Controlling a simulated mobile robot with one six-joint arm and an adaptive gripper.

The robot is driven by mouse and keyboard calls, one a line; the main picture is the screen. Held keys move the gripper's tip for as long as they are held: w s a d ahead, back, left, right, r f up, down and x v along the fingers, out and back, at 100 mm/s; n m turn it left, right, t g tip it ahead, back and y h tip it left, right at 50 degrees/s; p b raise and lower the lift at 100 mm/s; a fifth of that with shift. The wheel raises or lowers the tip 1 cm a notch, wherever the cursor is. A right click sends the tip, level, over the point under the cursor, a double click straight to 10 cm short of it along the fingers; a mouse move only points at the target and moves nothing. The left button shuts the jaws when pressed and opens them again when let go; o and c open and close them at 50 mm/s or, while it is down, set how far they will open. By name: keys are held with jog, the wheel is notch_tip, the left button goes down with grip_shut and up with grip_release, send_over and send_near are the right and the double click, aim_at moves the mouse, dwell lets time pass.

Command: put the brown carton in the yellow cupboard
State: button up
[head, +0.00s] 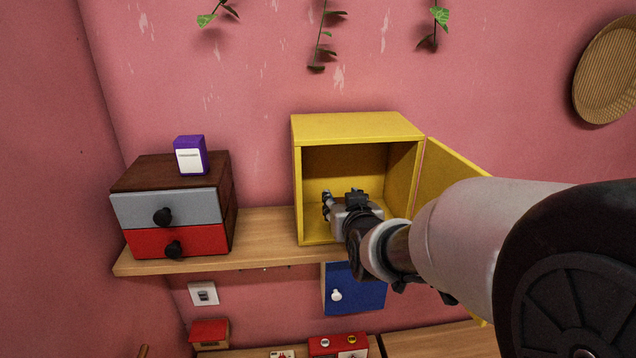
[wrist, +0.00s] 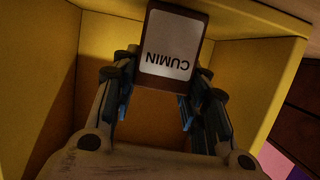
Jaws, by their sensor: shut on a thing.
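The yellow cupboard (head: 358,128) stands open on the wooden shelf, its door (head: 455,178) swung out to the right. My gripper (head: 340,203) reaches in through its open front. In the wrist view my gripper (wrist: 165,82) is shut on the brown carton (wrist: 172,45), a dark brown box with a white label reading CUMIN, upside down in that picture. Yellow walls (wrist: 250,75) surround the carton there. In the head view the carton is hidden by my gripper. I cannot tell whether it touches the cupboard floor.
To the left on the shelf (head: 265,225) is a drawer box (head: 172,210) with grey and red fronts, a purple carton (head: 190,155) on top. A blue cupboard (head: 355,288) hangs below the shelf. The yellow door stands close beside my arm.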

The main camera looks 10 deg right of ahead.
jog(key=shift+w, duration=0.4)
jog(key=shift+s+b, duration=0.3)
jog(key=shift+s, duration=0.2)
jog(key=o, duration=0.8)
jog(key=shift+w+f, duration=0.1)
jog(key=shift+w, duration=0.15)
jog(key=o, duration=0.3)
jog(key=shift+s, duration=0.15)
